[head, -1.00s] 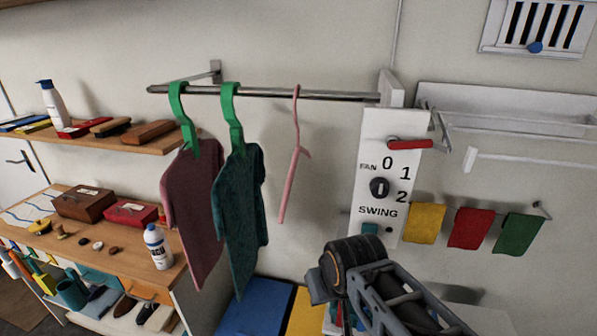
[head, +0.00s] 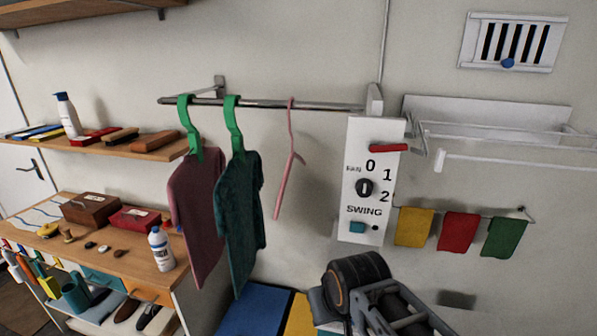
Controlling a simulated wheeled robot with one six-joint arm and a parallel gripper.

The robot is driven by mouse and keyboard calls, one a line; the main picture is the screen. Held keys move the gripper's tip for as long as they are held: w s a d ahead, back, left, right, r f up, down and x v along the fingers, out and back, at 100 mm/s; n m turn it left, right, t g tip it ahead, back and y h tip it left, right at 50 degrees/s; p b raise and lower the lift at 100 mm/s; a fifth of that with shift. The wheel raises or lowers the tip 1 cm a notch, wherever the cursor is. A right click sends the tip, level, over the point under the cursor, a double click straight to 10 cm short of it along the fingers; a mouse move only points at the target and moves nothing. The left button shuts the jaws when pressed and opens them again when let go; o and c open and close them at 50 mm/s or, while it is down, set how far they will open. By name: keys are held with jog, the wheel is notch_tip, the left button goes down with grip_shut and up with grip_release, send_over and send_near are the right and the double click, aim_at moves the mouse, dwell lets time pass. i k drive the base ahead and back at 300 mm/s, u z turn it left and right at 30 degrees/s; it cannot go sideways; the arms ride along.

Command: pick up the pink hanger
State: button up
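The pink hanger (head: 283,182) hangs by its hook from the metal rail (head: 290,104), seen nearly edge-on, with no garment on it. It is to the right of two green hangers (head: 233,125) that carry a dark red shirt (head: 196,210) and a dark teal shirt (head: 240,215). My arm shows at the bottom right, below and to the right of the pink hanger and apart from it. The fingers of my gripper cannot be made out in this view.
A white fan panel (head: 353,215) with a red lever (head: 388,148) stands right of the rail. Yellow, red and green cloths (head: 458,231) hang farther right. A wooden shelf (head: 90,150) and a bench (head: 120,245) with bottles and boxes are at the left. Wall space below the pink hanger is clear.

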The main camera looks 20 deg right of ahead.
aim_at(293, 155)
jog(key=k, duration=0.25)
jog(key=u, duration=1.4)
jog(key=i, duration=0.55)
